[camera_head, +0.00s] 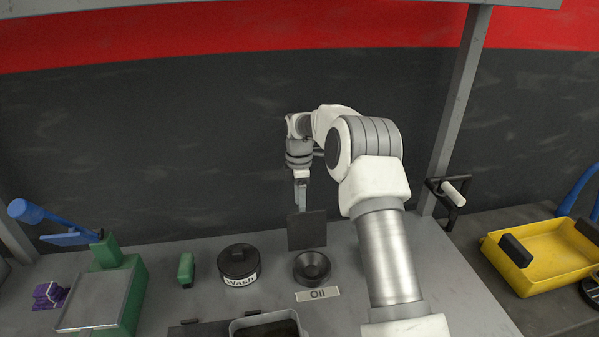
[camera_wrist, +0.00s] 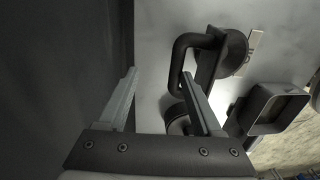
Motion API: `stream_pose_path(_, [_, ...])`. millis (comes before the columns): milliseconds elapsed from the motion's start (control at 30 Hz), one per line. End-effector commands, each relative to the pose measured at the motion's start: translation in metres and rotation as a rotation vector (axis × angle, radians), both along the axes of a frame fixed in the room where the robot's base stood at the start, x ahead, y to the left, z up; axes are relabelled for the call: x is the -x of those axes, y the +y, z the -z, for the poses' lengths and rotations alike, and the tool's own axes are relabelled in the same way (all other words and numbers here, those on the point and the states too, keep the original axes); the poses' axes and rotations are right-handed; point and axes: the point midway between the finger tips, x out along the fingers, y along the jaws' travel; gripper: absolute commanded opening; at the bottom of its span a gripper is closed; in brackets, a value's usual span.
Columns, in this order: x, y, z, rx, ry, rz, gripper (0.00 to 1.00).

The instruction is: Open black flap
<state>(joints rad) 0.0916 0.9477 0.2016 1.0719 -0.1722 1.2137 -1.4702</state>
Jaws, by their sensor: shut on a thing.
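The black flap (camera_head: 307,230) stands upright behind the round black oil opening (camera_head: 312,267) in the head view, leaving the opening uncovered. In the wrist view the flap (camera_wrist: 210,66) shows nearly edge-on, with its dark loop handle (camera_wrist: 179,50) on the near side and the round opening (camera_wrist: 235,52) beyond. My gripper (camera_head: 302,207) is at the flap's upper edge, behind it. In the wrist view my gripper (camera_wrist: 160,73) has its right finger at the handle.
An "Oil" label (camera_head: 318,294) lies in front of the opening. A black "Wash" lid (camera_head: 239,263) is to the left. A grey open box (camera_head: 268,318) stands in front. The dark back wall (camera_head: 200,150) is close behind my gripper. A yellow tray (camera_head: 545,265) is far right.

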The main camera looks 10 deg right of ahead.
Motion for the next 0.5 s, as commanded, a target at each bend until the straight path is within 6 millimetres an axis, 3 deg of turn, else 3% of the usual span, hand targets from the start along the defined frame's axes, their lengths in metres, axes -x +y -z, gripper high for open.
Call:
stream_pose_path(100, [-0.005,0.0,-0.034,-0.001,-0.015,0.0,0.52])
stream_pose_path(500, [-0.01,0.001,-0.121,0.0,-0.002,-0.001,0.52])
